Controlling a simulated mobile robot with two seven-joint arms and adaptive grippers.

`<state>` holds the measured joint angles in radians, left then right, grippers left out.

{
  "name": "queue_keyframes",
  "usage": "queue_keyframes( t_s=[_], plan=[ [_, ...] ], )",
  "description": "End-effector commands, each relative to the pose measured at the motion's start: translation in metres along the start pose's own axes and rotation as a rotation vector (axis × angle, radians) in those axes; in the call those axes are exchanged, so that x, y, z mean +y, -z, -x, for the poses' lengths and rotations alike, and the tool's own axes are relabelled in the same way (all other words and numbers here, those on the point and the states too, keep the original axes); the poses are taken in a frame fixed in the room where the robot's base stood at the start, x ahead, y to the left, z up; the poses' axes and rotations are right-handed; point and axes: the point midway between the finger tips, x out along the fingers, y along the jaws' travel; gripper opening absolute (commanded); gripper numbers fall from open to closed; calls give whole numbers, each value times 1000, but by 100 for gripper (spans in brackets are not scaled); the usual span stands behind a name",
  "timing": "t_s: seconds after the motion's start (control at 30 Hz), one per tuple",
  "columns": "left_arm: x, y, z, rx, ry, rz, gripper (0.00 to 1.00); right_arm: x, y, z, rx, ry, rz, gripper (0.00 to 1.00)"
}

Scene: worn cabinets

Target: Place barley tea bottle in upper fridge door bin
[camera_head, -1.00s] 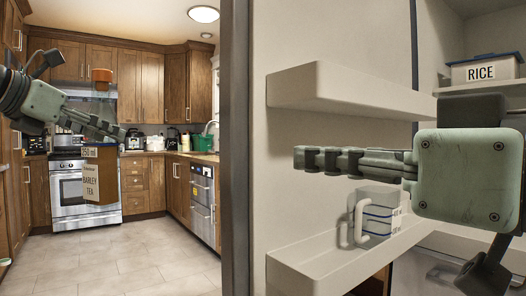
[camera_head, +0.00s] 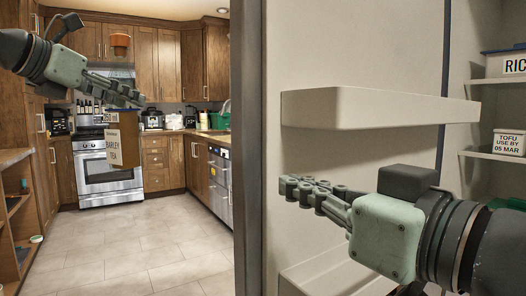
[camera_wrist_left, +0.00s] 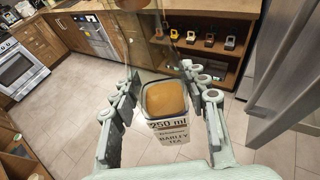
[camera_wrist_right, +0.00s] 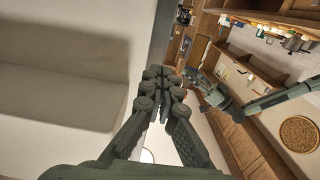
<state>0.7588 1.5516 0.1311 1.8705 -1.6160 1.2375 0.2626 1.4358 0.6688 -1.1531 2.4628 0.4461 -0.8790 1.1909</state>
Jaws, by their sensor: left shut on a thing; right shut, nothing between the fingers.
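The barley tea bottle (camera_head: 124,148) is a clear, upright, square container with brown tea, a label and an orange cap (camera_head: 120,41). My left gripper (camera_head: 128,92) is shut around its sides at the left of the head view, well away from the fridge door. The left wrist view shows the bottle (camera_wrist_left: 172,133) between both fingers (camera_wrist_left: 166,105). The upper door bin (camera_head: 380,110) is a white ledge on the fridge door's inner face; its inside is hidden from this low angle. My right gripper (camera_head: 297,187) is shut and empty, below that bin and in front of the door; its fingertips meet in the right wrist view (camera_wrist_right: 160,80).
A lower door bin (camera_head: 310,278) is partly hidden by my right arm. The door's edge (camera_head: 246,150) stands between the bottle and the bins. The kitchen floor (camera_head: 130,250) is clear.

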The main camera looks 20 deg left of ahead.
Motion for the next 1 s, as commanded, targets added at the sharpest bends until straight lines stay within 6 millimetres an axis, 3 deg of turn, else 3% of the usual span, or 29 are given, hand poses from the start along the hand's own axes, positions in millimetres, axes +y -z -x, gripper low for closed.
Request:
queue_keyframes(
  t_s=[0.2,0.4,0.6,1.0],
  plan=[
    [0,-2,1,-2,0,0,0,-1,-2,-41,-1,2,2,0],
    [0,-5,2,-3,0,0,0,-1,-2,-65,-1,1,2,0],
    [0,-6,2,-3,0,0,0,0,-3,-76,-1,-1,1,0],
    [0,-6,2,-3,0,0,0,0,-3,-78,0,-2,1,0]
  ],
)
